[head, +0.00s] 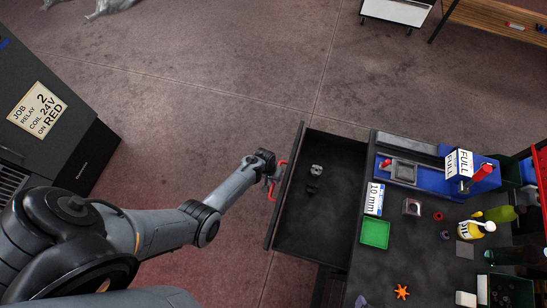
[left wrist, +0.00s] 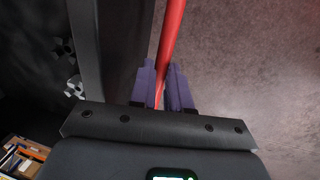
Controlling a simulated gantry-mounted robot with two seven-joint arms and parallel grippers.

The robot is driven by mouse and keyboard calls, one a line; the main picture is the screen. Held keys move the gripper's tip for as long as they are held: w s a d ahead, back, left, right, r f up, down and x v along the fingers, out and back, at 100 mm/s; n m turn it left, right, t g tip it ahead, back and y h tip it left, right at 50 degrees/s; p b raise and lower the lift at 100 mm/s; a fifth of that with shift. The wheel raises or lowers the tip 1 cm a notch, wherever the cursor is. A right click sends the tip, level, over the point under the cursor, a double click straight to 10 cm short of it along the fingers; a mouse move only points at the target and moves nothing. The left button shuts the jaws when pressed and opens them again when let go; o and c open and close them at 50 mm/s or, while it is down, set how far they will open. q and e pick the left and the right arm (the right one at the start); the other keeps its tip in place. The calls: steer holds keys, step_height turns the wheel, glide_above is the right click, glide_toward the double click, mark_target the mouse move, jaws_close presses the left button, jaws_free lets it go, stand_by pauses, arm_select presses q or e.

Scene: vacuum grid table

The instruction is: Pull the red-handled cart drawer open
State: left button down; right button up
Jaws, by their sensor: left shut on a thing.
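The cart drawer (head: 318,224) is pulled out from the dark cart on the right in the head view, its inside showing from above. Its red handle (head: 272,190) is on the drawer's left front face. My left gripper (head: 270,179) is at the handle's upper part. In the left wrist view the red handle (left wrist: 172,38) runs between the two purple fingers of my left gripper (left wrist: 162,88), which are shut on it. Two small parts, one light grey (head: 316,170) and one dark (head: 312,189), lie in the drawer. My right gripper is not in view.
The cart top holds a green tray (head: 375,233), a blue vise-like fixture (head: 425,174), an orange star-shaped knob (head: 401,291) and a yellow bottle (head: 474,228). A dark cabinet with a job sign (head: 37,109) stands at left. Open floor (head: 220,110) lies between.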

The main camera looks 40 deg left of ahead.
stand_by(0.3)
arm_select(q)
steer(key=c, duration=1.1)
jaws_free()
step_height(320, 180, up, 11)
steer(key=a+p, duration=0.2)
steer(key=shift+s+f, duration=0.2)
steer(key=shift+s, duration=0.25)
